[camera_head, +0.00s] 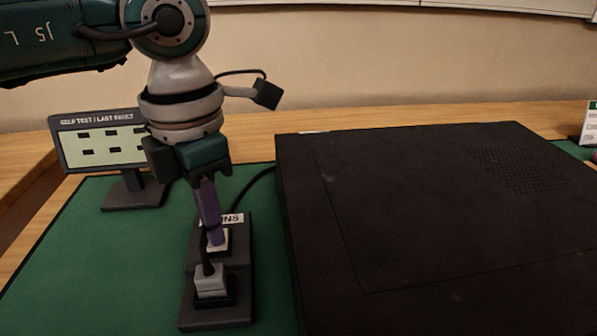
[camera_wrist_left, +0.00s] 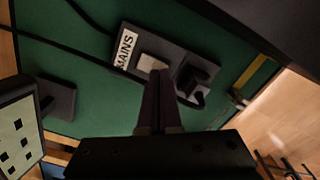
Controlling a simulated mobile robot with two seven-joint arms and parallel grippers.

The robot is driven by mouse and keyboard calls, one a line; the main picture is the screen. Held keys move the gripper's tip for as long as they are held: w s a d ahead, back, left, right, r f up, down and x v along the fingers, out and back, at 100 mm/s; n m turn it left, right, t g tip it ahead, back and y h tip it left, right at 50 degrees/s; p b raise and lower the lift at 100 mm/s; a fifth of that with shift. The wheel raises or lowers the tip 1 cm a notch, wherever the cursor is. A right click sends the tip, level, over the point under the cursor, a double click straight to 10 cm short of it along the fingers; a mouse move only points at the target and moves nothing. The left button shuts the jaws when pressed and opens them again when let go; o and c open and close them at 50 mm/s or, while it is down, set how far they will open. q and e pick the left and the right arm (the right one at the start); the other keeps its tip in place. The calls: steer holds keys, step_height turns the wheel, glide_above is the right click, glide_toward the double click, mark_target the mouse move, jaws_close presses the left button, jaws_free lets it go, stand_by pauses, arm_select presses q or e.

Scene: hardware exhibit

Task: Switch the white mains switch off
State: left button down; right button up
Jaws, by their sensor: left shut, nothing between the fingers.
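The white mains switch (camera_head: 218,241) sits on a dark block (camera_head: 240,262) with a label, partly hidden, on the green mat. In the left wrist view the switch (camera_wrist_left: 150,63) lies beside the MAINS label (camera_wrist_left: 125,48). My left gripper (camera_head: 214,240) points down, shut and empty, with its fingertips at the switch. In the left wrist view its fingertips (camera_wrist_left: 160,73) overlap the switch's edge; I cannot tell whether they touch it. The tilt of the switch cannot be made out. My right gripper is not in view.
A pale plug (camera_head: 211,281) with a black cable stands on the block in front of the switch. A large black case (camera_head: 430,220) fills the right side. A small display panel (camera_head: 100,146) stands behind left. The mat (camera_head: 110,270) is clear at front left.

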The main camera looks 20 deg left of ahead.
arm_select(q)
steer(key=shift+f+b, duration=0.4)
steer(key=shift+f, duration=0.1)
step_height(320, 180, up, 7)
steer(key=p, duration=0.6)
steer(key=shift+r, duration=0.1)
stand_by(0.5)
